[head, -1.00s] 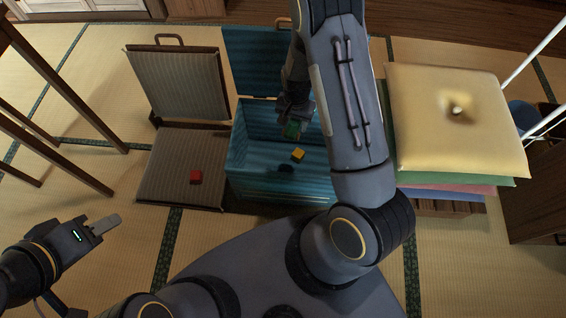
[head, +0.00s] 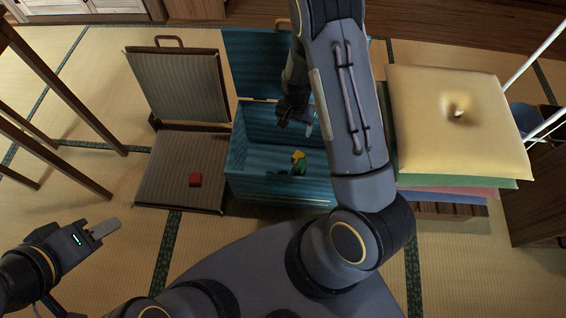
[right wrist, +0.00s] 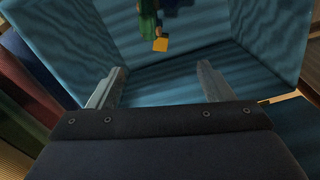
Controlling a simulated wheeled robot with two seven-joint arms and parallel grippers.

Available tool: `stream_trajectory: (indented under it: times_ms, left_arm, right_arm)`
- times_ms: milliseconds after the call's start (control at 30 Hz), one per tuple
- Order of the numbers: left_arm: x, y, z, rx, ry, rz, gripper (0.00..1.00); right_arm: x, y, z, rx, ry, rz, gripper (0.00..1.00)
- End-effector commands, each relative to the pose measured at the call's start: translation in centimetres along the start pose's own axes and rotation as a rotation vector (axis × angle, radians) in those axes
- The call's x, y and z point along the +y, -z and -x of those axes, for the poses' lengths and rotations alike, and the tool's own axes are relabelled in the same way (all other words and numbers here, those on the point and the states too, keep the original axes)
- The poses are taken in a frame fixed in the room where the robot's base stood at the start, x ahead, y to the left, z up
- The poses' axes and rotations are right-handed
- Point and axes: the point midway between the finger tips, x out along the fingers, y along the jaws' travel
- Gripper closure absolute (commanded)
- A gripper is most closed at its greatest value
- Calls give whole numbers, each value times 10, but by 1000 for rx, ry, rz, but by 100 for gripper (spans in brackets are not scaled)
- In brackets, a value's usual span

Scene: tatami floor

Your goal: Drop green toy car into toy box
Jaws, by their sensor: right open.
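The toy box (head: 240,178) is a blue chest with its lid raised at the back, in the middle of the head view. The green toy car (head: 300,166) is down inside it, beside or against a yellow block (head: 298,156). In the right wrist view the green car (right wrist: 148,22) shows at the top, by the yellow block (right wrist: 161,44). My right gripper (right wrist: 161,82) is open and empty above the box opening, apart from the car. My left gripper (head: 108,228) is at the lower left, away from the box; its jaw gap is unclear.
A red block (head: 195,180) lies on the seat of a striped floor chair (head: 160,185) left of the box. A stack of cushions (head: 430,130) stands to the right. Wooden legs (head: 60,85) rise at far left. Tatami is bare around my left gripper.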

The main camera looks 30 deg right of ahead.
Motion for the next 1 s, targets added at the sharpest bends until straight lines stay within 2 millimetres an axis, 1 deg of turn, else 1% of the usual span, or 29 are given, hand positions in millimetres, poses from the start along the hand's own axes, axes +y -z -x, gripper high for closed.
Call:
stream_trajectory:
  times_ms: [33,200,300,400,533,1000]
  left_arm:
    - [2,2,4,0,0,0,64]
    - [6,7,14,0,0,0,64]
    - [8,9,18,0,0,0,64]
    - [10,10,21,0,0,0,64]
    - [10,11,22,0,0,0,64]
    - [10,11,21,0,0,0,64]
  right_arm:
    - [0,1,10,2,2,0,26]
    - [-1,0,42,2,3,1,26]
    - [-1,0,57,2,2,1,26]
    - [0,0,67,1,1,0,26]
    - [0,0,72,0,0,0,26]
    - [0,0,73,-1,2,0,26]
